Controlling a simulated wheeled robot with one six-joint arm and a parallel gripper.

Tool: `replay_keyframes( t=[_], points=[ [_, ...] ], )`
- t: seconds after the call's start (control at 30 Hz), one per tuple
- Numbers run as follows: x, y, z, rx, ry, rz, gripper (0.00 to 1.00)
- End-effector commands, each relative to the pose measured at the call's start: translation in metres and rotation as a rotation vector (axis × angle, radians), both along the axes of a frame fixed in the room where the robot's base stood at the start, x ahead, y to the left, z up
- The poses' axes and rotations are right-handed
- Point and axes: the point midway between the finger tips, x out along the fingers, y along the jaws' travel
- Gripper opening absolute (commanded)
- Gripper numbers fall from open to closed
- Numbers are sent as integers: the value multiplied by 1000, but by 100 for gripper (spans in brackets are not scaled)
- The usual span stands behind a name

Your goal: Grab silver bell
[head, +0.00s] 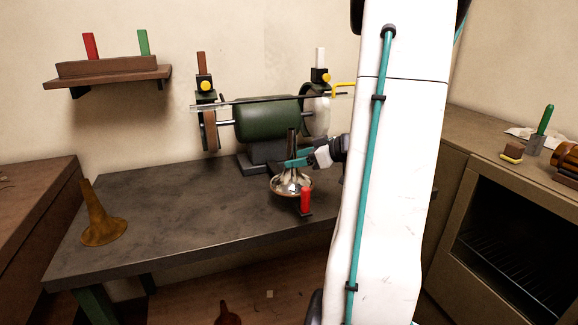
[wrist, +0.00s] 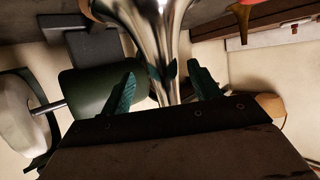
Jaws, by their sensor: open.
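The silver bell (head: 291,184) stands with its wide rim down near the front edge of the grey table (head: 170,200). My gripper (head: 296,161) is at its narrow upper part. In the wrist view the shiny bell (wrist: 150,25) flares toward the top edge and its narrow neck runs down between the fingers. My gripper, also in the wrist view (wrist: 163,75), has its two teal fingers apart, one on each side of the neck, with visible gaps. My arm hides part of the table to the right of the bell.
A red-handled tool (head: 305,200) stands right in front of the bell. A green bench grinder (head: 266,120) stands close behind. A brown horn bell (head: 100,220) stands at the table's left, with clear tabletop between. An oven-like cabinet (head: 515,235) is at right.

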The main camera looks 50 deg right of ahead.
Motion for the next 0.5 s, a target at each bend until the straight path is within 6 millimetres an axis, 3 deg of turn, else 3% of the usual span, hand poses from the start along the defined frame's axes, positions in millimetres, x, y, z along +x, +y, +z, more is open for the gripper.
replay_keyframes(
  t=[0.23, 0.5],
  points=[
    [33, 13, -15, 2, 1, 5, 62],
    [41, 15, -17, 0, 1, 3, 62]
  ],
)
